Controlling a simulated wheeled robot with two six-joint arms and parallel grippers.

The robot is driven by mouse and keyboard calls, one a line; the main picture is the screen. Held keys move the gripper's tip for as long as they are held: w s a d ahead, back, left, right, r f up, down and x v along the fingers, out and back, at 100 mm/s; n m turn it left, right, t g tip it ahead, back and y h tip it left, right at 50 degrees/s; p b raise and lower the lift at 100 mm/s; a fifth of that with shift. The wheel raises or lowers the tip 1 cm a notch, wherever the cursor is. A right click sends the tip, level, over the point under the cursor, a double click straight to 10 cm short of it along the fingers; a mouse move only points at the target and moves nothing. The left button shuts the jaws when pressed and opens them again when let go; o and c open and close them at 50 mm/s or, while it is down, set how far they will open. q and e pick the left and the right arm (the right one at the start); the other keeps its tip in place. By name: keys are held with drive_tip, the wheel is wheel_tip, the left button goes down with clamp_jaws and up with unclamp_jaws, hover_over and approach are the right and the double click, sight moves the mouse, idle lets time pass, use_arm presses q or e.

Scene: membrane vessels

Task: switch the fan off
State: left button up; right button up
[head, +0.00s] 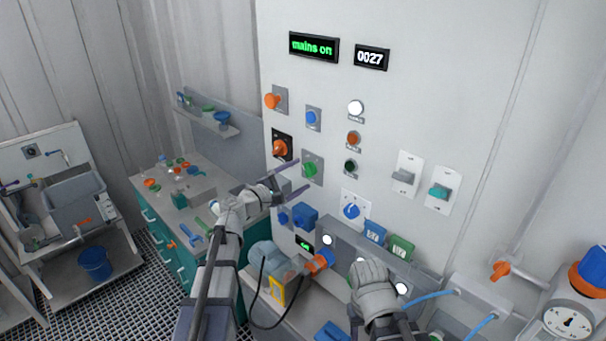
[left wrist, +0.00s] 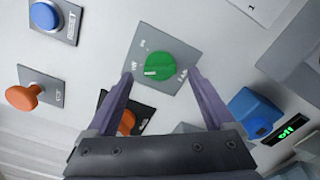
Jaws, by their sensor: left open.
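A green rotary knob (head: 310,169) on a grey square plate is on the white wall panel. In the left wrist view the fingertips (left wrist: 160,74) sit just below and beside the knob, and contact cannot be told. Part of my right arm shows at bottom centre, but its fingers do not.
An orange knob (head: 281,148) on a black plate is close by, left of the green knob. A blue button (head: 312,117) is above, and a blue box-shaped part (head: 305,215) below. Toggle switches (head: 404,177) are to the right. A display (head: 314,46) reads "mains on".

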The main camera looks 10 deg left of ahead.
use_arm(q)
drive_tip(key=v, duration=0.5)
drive_tip(key=shift+d, duration=0.1)
drive_tip(key=s+d+f+m+g+y, duration=0.1)
drive_tip(key=s+d+f+m+g, duration=0.45)
drive_tip(key=f, duration=0.25)
drive_tip(key=s+d+f+m+g+y, duration=0.1)
drive_tip(key=s+d+f+m+g, duration=0.3)
drive_tip(key=s+f+m, duration=0.25)
drive_tip(key=s+a+f+m+g+y, duration=0.55)
drive_tip(key=s+a+f+y, duration=0.2)
drive_tip(key=s, duration=0.25)
drive_tip(key=s+d+f+m+y+b, duration=0.1)
drive_tip(key=s+d+f+m+b, duration=0.2)
drive_tip(key=d+f+b, duration=0.8)
drive_tip(key=s+d, duration=0.1)
drive_tip(key=s, duration=0.1)
drive_tip(key=shift+s+m+y, duration=0.35)
